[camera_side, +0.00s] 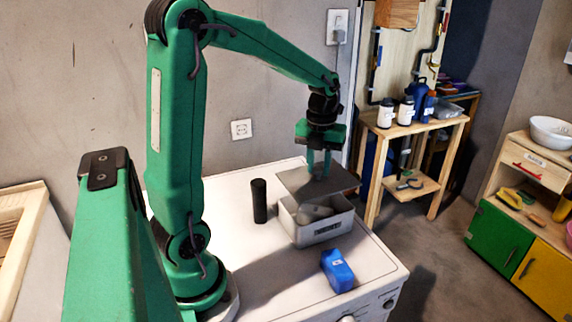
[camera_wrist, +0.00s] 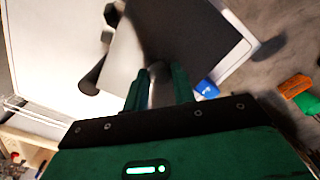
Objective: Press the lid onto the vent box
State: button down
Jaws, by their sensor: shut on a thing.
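The vent box (camera_side: 318,229) is a white open box with a label on its front, standing on the white machine top. Something pale and rounded shows inside it. The lid (camera_side: 342,179) is a flat dark grey plate. My gripper (camera_side: 319,172) points down and is shut on the lid, holding it above the box, towards its back. The box's front opening is uncovered in the side view. The grip itself is partly hidden.
A black cylinder (camera_side: 259,201) stands left of the box. A blue block (camera_side: 337,270) with a small label lies in front of it, near the machine's (camera_side: 290,285) front edge. The machine top is clear at front left. A wooden shelf (camera_side: 412,125) with bottles stands behind right.

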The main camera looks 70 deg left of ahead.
aim_at(318, 178)
jog(key=shift+f, duration=2.9)
jog(key=shift+f, duration=0.65)
dwell(0.9)
jog(key=c, duration=0.6)
grip_release()
jog(key=shift+r, duration=0.2)
jog(key=shift+r, duration=3.3)
jog(key=shift+c, duration=0.2)
grip_shut()
